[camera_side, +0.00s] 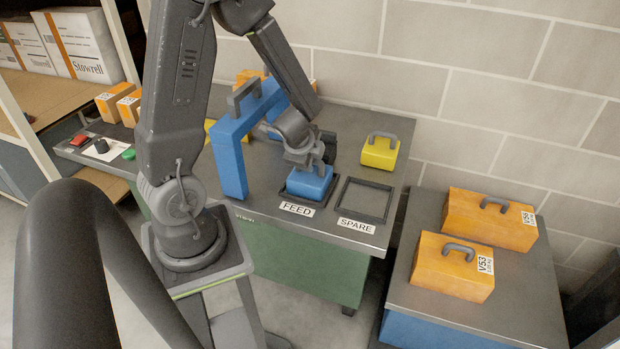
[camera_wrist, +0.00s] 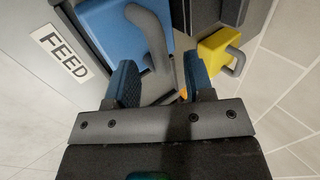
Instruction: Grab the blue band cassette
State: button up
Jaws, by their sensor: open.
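The blue band cassette (camera_side: 308,183) sits upright in the frame marked FEED on the grey bench top. In the wrist view the blue cassette (camera_wrist: 105,28) is at the upper left, with its grey carrying handle (camera_wrist: 152,42) on top. My gripper (camera_side: 314,168) is just above the cassette in the side view, hiding most of its handle. In the wrist view my gripper (camera_wrist: 160,66) is open, and the handle's lower end appears between the two fingers. I cannot tell whether either finger touches it.
A blue arch (camera_side: 232,155) stands left of the cassette. The SPARE frame (camera_side: 387,203) to the right is empty. A yellow cassette (camera_side: 380,153) stands behind it. Orange cassettes (camera_side: 452,268) stand on a separate right-hand bench, and others stand at the back left.

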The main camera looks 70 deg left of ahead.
jog(key=shift+x, duration=1.65)
jog(key=shift+c, duration=0.2)
jog(key=shift+d+f, duration=0.1)
grip_shut()
